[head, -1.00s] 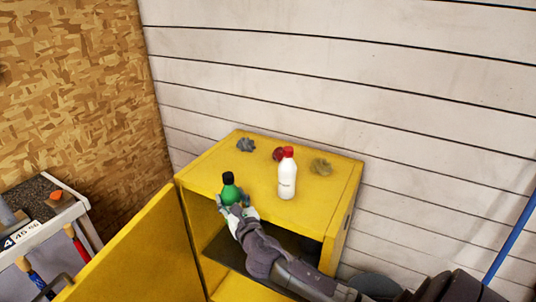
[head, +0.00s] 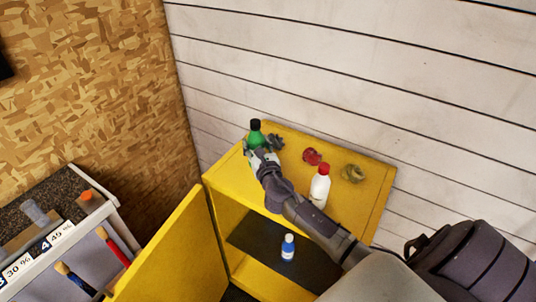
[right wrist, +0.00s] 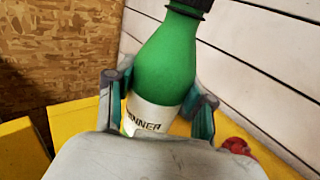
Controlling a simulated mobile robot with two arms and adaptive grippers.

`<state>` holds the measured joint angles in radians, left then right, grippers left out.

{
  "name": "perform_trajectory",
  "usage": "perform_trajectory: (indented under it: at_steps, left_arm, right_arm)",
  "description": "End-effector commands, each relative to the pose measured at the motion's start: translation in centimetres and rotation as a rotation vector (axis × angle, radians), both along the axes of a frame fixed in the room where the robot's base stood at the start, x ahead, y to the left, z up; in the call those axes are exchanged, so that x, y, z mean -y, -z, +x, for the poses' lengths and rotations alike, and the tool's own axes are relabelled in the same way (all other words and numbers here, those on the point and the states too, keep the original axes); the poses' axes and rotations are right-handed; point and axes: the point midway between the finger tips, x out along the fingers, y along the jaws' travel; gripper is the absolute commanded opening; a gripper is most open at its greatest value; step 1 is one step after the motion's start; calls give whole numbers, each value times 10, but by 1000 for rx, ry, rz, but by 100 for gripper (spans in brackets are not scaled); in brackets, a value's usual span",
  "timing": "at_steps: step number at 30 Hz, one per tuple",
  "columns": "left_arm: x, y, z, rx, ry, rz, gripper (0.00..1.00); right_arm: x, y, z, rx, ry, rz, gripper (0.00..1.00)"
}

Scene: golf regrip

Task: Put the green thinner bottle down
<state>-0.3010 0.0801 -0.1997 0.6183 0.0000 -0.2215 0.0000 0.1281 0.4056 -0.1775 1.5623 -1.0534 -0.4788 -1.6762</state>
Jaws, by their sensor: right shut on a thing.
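The green thinner bottle (head: 256,134) has a black cap and a white label, which reads partly "INNER" in the right wrist view (right wrist: 166,75). It is over the far left part of the yellow cabinet's top (head: 229,171). My right gripper (head: 262,156) is shut on the bottle, with one finger on each side of it in the right wrist view (right wrist: 160,104). The bottle looks close to upright in the head view. Its base is hidden, so I cannot tell whether it touches the top. My left gripper is not in view.
A white bottle with a red cap (head: 320,187), a red crumpled rag (head: 312,156) and an olive rag (head: 352,174) are on the top. A grey rag (head: 276,143) lies beside the green bottle. A blue bottle (head: 288,248) stands on the shelf inside. The yellow door (head: 182,258) is open.

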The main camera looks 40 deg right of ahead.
Motion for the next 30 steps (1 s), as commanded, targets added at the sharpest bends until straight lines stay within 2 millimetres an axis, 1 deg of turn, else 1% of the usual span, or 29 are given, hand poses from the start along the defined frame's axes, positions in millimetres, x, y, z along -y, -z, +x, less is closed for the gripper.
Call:
perform_trajectory:
  at_steps: [1, 5, 12, 15, 22, 25, 26, 30]
  left_arm:
    - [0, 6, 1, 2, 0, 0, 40]
    - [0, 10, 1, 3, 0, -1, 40]
    - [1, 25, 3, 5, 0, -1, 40]
    - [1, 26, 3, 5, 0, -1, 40]
    - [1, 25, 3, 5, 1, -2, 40]
    - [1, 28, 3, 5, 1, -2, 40]
    - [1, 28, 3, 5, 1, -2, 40]
    - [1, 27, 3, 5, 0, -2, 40]
  right_arm:
    - [0, 12, 0, -2, 2, 2, 17]
    - [1, 22, 0, 1, 2, -1, 17]
    - [1, 55, 0, -1, 1, -2, 17]
    - [1, 60, 0, 0, 1, -2, 17]
    - [1, 59, 0, 1, 0, -1, 17]
    - [1, 62, 0, 1, 0, -1, 17]
    - [1, 62, 0, 1, 0, -1, 55]
    - [0, 61, 0, 0, 0, -1, 78]
